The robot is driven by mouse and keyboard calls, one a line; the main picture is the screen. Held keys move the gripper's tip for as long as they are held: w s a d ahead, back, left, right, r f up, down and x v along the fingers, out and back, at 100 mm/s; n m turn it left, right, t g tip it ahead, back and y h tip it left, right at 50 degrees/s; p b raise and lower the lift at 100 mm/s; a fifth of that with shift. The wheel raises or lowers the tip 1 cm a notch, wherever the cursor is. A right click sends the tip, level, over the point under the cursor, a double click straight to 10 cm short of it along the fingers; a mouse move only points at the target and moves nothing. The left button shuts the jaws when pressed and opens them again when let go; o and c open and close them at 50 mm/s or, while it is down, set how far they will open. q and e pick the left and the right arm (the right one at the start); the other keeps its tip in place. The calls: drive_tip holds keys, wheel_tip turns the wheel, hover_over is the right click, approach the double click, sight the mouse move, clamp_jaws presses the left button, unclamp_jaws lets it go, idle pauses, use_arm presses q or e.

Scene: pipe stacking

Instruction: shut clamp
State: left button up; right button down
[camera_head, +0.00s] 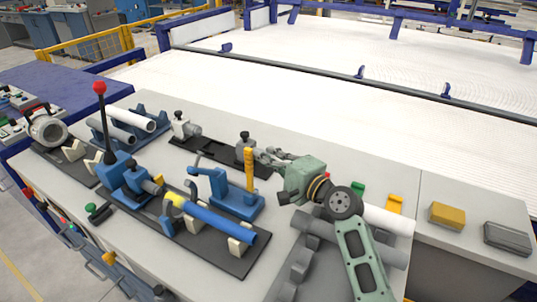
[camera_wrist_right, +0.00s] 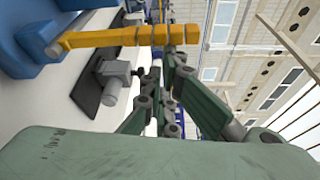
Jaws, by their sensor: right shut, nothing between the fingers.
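The clamp (camera_head: 237,200) is a blue toggle clamp on the table, left of my right gripper. Its yellow handle (camera_head: 249,170) stands upright; a blue arm reaches left from the clamp body. In the right wrist view the handle (camera_wrist_right: 125,37) runs across the upper left, with blue clamp parts (camera_wrist_right: 30,42) at its lower end. My right gripper (camera_head: 264,155) is shut and empty, its fingertips close to the right of the handle's top. In the head view I cannot tell whether they touch it; in the wrist view the fingers (camera_wrist_right: 160,100) look apart from it. My left gripper is not in view.
A blue pipe (camera_head: 210,221) with a yellow end lies on a black fixture plate in front. A lever with a red knob (camera_head: 99,88) rises at left. White pipes (camera_head: 131,117) lie on a blue rack behind. Grey pipes and a yellow block (camera_head: 447,215) are at right.

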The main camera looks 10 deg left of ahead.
sight(251, 161)
drive_tip(key=shift+n+t, duration=0.3)
drive_tip(key=shift+n, duration=0.3)
drive_tip(key=s, duration=0.1)
drive_tip(key=s+a+p, duration=0.1)
drive_tip(key=s, duration=0.1)
drive_tip(key=s+a+p, duration=0.1)
drive_tip(key=shift+s+r, duration=0.35)
drive_tip(key=shift+r, duration=0.05)
drive_tip(key=shift+s+a+f+p, duration=0.25)
drive_tip(key=shift+s+p, duration=0.1)
drive_tip(key=shift+s, duration=0.3)
